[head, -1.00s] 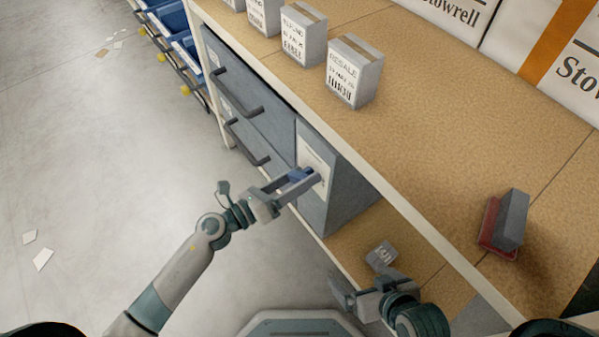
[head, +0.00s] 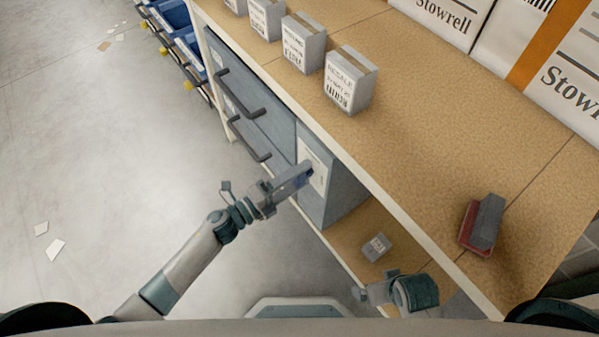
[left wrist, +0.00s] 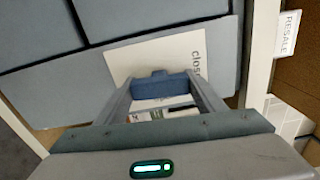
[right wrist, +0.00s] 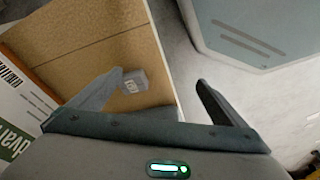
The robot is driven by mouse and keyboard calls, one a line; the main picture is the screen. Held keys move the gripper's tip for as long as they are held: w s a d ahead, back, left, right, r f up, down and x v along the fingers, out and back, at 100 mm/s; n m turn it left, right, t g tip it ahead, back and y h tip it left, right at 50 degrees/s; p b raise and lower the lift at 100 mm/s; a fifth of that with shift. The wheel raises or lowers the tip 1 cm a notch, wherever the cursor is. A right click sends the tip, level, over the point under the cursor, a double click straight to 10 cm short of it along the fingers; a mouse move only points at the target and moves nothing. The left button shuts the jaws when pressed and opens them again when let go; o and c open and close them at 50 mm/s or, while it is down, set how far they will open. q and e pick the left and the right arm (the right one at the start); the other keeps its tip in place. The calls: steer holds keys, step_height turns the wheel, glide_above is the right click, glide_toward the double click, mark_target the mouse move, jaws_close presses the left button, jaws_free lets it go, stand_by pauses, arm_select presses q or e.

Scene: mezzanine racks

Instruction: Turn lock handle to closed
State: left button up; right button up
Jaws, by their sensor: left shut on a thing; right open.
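The blue lock handle (left wrist: 163,86) sits on a pale label plate (left wrist: 190,48) on the front of a grey cabinet. The plate carries partly hidden lettering that starts "clos". My left gripper (head: 304,174) is shut on the handle; in the left wrist view its fingers (left wrist: 160,92) lie at both ends of the handle. In the head view the gripper mostly hides the handle. My right gripper (right wrist: 157,80) is open and empty, low by the bench's lower shelf.
Two drawers with dark bar handles (head: 247,105) lie left of the lock. The bench top (head: 430,110) carries several cartons (head: 350,80) and a red and grey block (head: 482,225). A small grey box (head: 376,246) rests on the lower shelf. Open floor lies left.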

arm_select(q)
steer(key=shift+n, duration=0.5)
arm_select(e)
steer(key=shift+x, duration=1)
arm_select(q)
steer(key=o, duration=1.1)
steer(key=shift+c, duration=0.2)
steer(key=shift+s+a, duration=0.1)
steer(key=shift+a, duration=0.05)
steer(key=shift+s+a, duration=0.15)
steer(key=shift+a, duration=0.05)
steer(key=b+v, duration=0.1)
steer(key=v, duration=1.5)
steer(key=shift+s+a, duration=0.2)
steer(key=shift+a, duration=0.05)
arm_select(e)
steer(key=shift+v, duration=2.35)
